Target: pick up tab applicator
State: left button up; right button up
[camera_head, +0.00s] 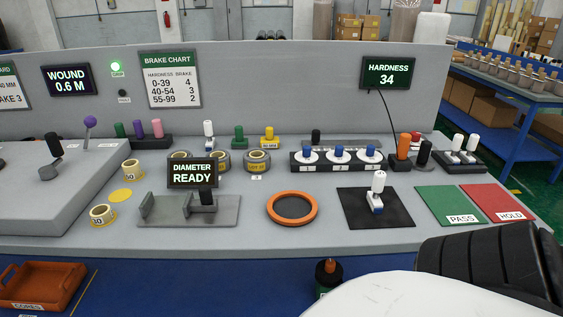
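No label I can read names a tab applicator, so I cannot tell for sure which tool it is. One white-handled tool with a blue and white base (377,192) stands upright on a black mat (399,219) at the right of the grey bench. Smaller upright handled tools stand along the back: a white one (208,133), a green one (239,137) and a yellow one (269,137). An orange-handled tool (404,147) stands further right. Neither gripper shows in the head view.
An orange ring (292,208) and the diameter display (192,173) with its grey fixture lie left of the black mat. Green PASS (447,203) and red HOLD (490,200) pads lie right. A black rack (338,160) holds white-and-blue pieces. My white and black arm parts cover the lower right.

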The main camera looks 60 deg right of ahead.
aim_at(375, 202)
jog(key=u, duration=0.8)
jog(key=k, duration=1.25)
jog(key=z, duration=0.65)
